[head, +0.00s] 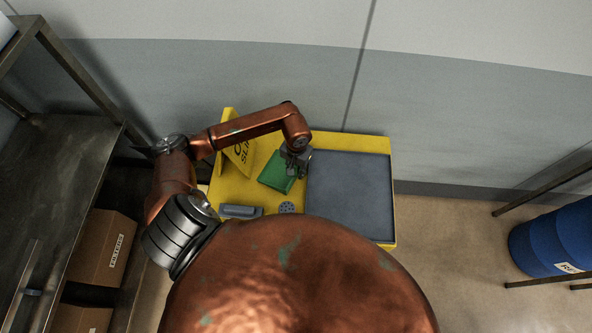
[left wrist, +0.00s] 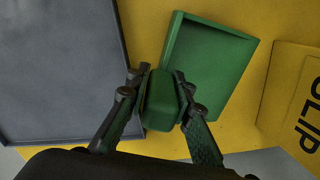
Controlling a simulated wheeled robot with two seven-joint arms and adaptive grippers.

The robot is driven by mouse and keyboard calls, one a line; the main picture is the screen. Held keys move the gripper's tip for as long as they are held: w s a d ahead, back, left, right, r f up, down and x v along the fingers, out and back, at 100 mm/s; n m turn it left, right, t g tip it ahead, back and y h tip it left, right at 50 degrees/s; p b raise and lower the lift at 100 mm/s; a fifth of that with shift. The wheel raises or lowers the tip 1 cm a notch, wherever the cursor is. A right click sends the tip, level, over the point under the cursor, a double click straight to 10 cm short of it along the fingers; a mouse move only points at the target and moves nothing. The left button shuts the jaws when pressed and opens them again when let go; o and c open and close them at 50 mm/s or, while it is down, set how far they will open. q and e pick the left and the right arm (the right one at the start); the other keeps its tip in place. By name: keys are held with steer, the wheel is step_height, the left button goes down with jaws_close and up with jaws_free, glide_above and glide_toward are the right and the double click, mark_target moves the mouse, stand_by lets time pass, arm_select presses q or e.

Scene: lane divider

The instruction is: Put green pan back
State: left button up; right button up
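The green pan (head: 275,172) is over the yellow tabletop, just left of the grey mat, and lies at a slant. In the left wrist view the green pan (left wrist: 206,65) shows its shallow tray and a thick handle that points toward the camera. My left gripper (head: 296,165) is at the pan's handle end. In the left wrist view its fingers (left wrist: 160,95) sit on both sides of the handle and appear to touch it. Whether the pan rests on the surface or is slightly raised is unclear. My right gripper is not in view.
The yellow table (head: 228,192) carries a large grey mat (head: 350,195), bare where visible. A yellow sign (head: 237,157) stands at the back left. A grey block (head: 240,211) and a small grey holed piece (head: 287,207) lie in front. A blue drum (head: 555,238) stands right.

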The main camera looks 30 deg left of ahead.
arm_select(q)
steer(key=o, duration=0.4)
steer(key=shift+r, duration=0.1)
steer(key=shift+r+p, duration=0.2)
steer(key=shift+p, duration=0.1)
step_height(320, 180, up, 12)
steer(key=shift+f+b, duration=0.1)
steer(key=shift+b, duration=0.45)
steer(key=shift+d+f, duration=0.1)
steer(key=shift+d, duration=0.05)
